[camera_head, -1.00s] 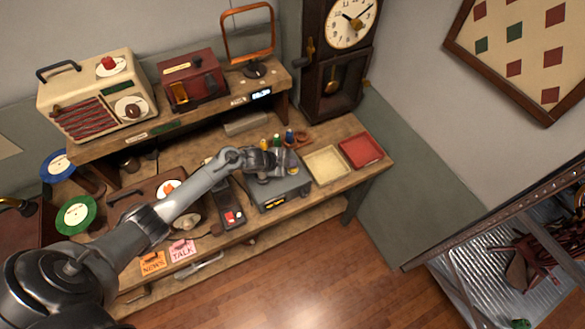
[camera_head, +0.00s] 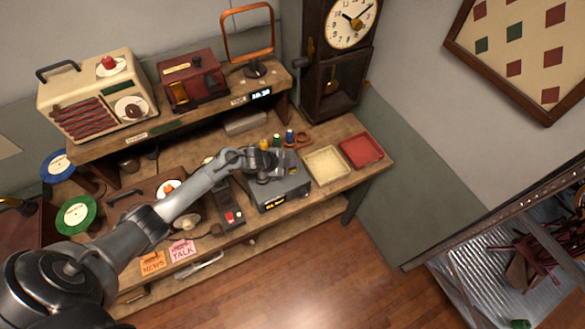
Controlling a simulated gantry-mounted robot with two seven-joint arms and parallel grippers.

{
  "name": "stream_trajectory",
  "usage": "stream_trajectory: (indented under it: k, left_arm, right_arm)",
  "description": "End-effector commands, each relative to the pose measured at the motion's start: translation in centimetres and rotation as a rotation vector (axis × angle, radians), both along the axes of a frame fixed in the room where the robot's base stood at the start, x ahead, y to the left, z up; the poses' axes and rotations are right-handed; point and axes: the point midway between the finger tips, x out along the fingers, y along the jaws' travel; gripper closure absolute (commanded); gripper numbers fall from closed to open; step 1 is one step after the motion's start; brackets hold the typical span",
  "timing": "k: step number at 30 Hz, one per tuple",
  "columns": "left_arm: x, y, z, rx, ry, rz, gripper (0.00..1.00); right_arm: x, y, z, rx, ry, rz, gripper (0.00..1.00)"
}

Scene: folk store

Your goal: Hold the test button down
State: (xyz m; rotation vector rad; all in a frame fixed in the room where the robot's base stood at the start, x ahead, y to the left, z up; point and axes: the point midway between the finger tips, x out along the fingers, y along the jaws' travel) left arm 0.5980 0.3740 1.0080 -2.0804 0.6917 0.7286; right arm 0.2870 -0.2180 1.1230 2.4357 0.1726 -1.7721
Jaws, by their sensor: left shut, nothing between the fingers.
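A grey metal box (camera_head: 283,192) with a small lit amber display on its front sits on the bench. My left gripper (camera_head: 275,173) is over the top of this box, pointing down, and its fingers look shut with nothing held. The wrist covers much of the box top, so I cannot make out a test button there or tell whether the fingers touch it. A dark handset-like unit (camera_head: 228,208) with a red button lies just left of the box. My right gripper is not in view.
Small coloured bottles (camera_head: 277,141) stand close behind the gripper. A cream tray (camera_head: 326,165) and a red tray (camera_head: 361,150) lie to the right. A raised shelf (camera_head: 205,115) holding a radio (camera_head: 95,97) and a red box (camera_head: 192,80) runs behind.

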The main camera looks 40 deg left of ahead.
Motion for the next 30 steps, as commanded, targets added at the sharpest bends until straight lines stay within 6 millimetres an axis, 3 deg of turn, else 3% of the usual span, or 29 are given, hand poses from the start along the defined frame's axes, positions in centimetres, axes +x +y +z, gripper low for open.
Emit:
stream_trajectory:
  k: [30]
  left_arm:
    - [0.0,0.02,-1.13,0.0,0.0,0.0,1.0]
  right_arm:
    - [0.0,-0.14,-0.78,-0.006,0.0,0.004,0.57]
